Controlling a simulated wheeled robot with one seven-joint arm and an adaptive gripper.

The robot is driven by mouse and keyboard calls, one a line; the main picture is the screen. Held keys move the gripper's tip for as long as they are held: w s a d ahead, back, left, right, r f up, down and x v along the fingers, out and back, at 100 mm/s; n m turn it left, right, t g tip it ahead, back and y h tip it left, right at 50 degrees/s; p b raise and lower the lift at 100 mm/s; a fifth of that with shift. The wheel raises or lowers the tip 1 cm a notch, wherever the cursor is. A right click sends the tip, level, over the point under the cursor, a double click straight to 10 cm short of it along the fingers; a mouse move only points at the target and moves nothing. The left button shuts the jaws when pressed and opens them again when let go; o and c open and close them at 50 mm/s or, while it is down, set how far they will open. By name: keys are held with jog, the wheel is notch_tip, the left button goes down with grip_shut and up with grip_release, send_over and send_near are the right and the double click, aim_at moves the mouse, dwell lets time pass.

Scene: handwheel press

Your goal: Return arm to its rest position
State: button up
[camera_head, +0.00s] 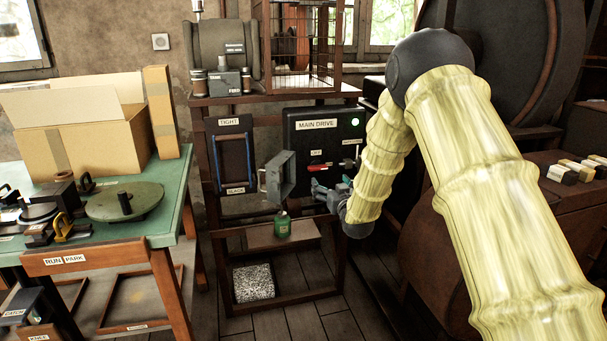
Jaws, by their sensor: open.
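My gripper (320,190) is at the end of my yellow, ribbed arm (490,180), which reaches in from the right. The gripper is small in the view and points left, in front of the lower part of the dark MAIN DRIVE panel (325,125). The jaws are open and I see nothing held between them. A grey open box or cover (280,176) is just left of the fingertips; I cannot tell whether they touch.
A green can (282,225) stands on a low shelf below the gripper. A green table (170,205) at left bears a cardboard box (75,130) and a round plate (125,201). A large dark wheel (500,60) and a brown bench (570,205) are at right. Some floor is free.

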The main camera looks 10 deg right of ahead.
jog(key=s+a+f+g, duration=0.2)
jog(key=s+f+g, duration=0.2)
jog(key=s+f, duration=1)
jog(key=s+a+f+g, duration=0.2)
jog(key=s+f+g, duration=0.2)
jog(key=s+f, duration=0.95)
jog(key=s+a+f+g, duration=0.1)
jog(key=s+f+g, duration=0.2)
jog(key=s+f, duration=0.7)
jog(key=s+a+f+g, duration=0.1)
jog(key=s+f+g, duration=0.25)
jog(key=s, duration=1.05)
jog(key=s+a+f+g, duration=0.15)
jog(key=s+g, duration=0.25)
jog(key=s, duration=1.1)
notch_tip(320, 180, up, 13)
jog(key=p, duration=1.3)
jog(key=shift+w+f+m+h, duration=0.15)
jog(key=shift+w+m+h, duration=0.05)
jog(key=shift+m+h, duration=0.1)
jog(key=shift+t, duration=0.25)
